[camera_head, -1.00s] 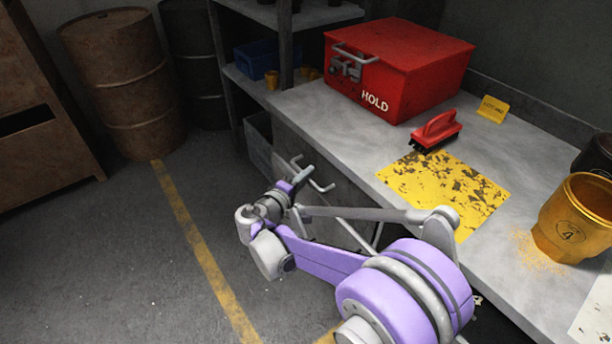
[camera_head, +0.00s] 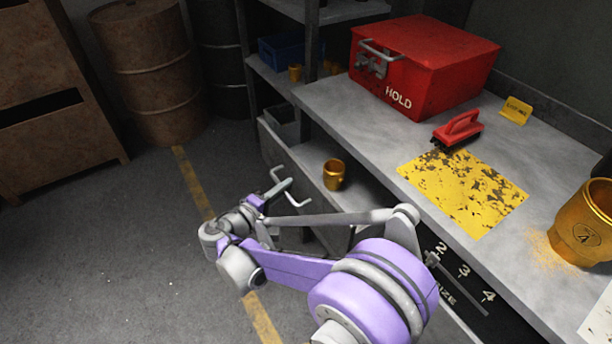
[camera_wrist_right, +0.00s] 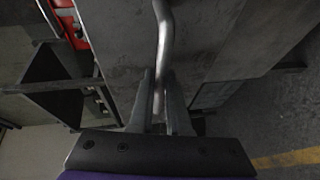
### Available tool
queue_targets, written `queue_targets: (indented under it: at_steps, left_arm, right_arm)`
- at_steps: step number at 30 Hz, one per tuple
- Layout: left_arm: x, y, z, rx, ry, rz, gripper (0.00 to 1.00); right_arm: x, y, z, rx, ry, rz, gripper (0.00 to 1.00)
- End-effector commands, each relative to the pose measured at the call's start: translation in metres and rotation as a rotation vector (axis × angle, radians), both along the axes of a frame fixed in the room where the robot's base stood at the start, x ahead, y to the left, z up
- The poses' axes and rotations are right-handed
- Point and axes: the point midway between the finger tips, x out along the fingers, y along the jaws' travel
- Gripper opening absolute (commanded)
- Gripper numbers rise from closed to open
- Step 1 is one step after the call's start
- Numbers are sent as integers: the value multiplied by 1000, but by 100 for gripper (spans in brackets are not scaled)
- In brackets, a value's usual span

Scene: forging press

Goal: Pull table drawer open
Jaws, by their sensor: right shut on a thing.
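The table drawer (camera_head: 305,163) under the grey worktop stands partly open, with a gold cup (camera_head: 334,174) showing in its opening. Its bent metal handle (camera_head: 296,200) sticks out from the front. My right gripper (camera_head: 284,187) is at the handle, low in front of the drawer. In the right wrist view, the two fingers (camera_wrist_right: 158,103) are shut on the handle bar (camera_wrist_right: 163,42), which runs up between them. My right arm hides part of the drawer front. My left gripper is not in view.
On the worktop (camera_head: 350,115) are a red HOLD box (camera_head: 425,65), a red brush (camera_head: 459,129), a yellow worn patch (camera_head: 463,190) and a large gold cup (camera_head: 585,225). The floor left of the drawer is clear.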

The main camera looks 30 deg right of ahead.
Motion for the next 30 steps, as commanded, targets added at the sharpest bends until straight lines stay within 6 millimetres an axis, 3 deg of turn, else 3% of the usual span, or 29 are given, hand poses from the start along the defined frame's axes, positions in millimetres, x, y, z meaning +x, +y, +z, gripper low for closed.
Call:
queue_targets:
  at_steps: [1, 6, 15, 21, 30]
  left_arm:
    - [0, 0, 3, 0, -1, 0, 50]
    - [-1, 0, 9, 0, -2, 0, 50]
    - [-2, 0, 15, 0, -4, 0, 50]
    - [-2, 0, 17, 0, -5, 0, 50]
    - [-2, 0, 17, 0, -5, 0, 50]
  right_arm:
    - [-1, 16, 1, 1, -1, 5, 0]
    - [-4, 58, 1, 1, -1, 4, 0]
    - [-8, 107, 1, 1, 0, 1, 0]
    - [-10, 121, 0, 0, 0, 0, 0]
    - [-10, 124, 0, -1, 0, -1, 0]
